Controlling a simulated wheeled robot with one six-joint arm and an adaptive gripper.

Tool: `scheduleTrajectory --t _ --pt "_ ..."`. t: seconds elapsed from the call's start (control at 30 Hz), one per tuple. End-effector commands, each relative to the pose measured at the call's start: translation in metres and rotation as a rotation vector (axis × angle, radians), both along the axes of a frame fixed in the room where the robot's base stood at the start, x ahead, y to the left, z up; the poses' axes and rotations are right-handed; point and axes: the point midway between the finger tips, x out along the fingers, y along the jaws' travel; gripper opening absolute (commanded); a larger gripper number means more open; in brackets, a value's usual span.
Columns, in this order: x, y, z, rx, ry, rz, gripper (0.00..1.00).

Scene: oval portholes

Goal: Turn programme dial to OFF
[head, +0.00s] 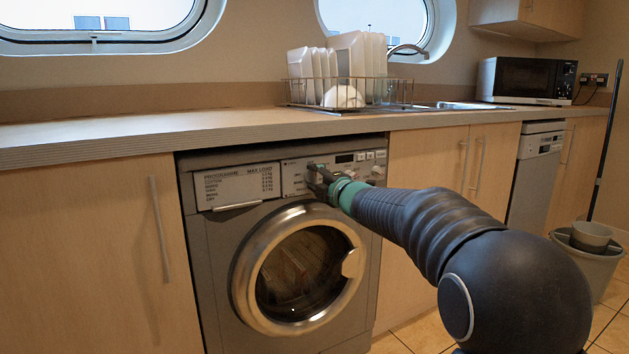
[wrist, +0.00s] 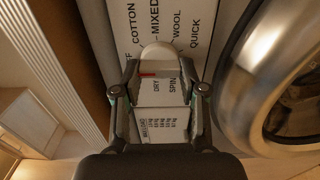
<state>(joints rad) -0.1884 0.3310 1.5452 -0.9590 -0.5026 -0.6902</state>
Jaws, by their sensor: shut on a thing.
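The programme dial (wrist: 160,54) is a pale rounded knob on the washing machine's control panel. My gripper (wrist: 160,74) has its two fingers on either side of the dial and is shut on it. A red mark shows on the dial's lower edge in the wrist view, close to the DRY label. COTTON, MIXED, WOOL and QUICK are printed above the dial there, SPIN and DRY below it. The end of a word reading "F" shows at the left, partly hidden by a finger. In the head view my gripper (head: 318,181) reaches the panel and mostly hides the dial.
The washing machine (head: 215,270) sits under the counter (head: 200,122), its round door (head: 300,270) closed just below the panel. A dish rack (head: 345,92), a microwave (head: 527,79) and a bucket (head: 590,265) stand farther right.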

Motion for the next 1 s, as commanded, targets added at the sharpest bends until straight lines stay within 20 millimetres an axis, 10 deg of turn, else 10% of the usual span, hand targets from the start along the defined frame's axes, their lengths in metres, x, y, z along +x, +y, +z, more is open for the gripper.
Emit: scheduleTrajectory --t 0.17,0.2,0.3,0.67,1.0 --pt "0.0 0.001 -0.002 -0.003 0.001 0.001 0.07" --pt "0.0 0.001 -0.002 -0.003 0.001 0.001 0.49" --pt "0.0 0.0 -0.001 -0.002 0.001 0.001 0.67" --pt "-0.003 -0.003 0.0 -0.001 0.001 0.0 0.67" --pt "-0.049 -0.034 0.0 -0.001 0.001 -0.002 0.67"
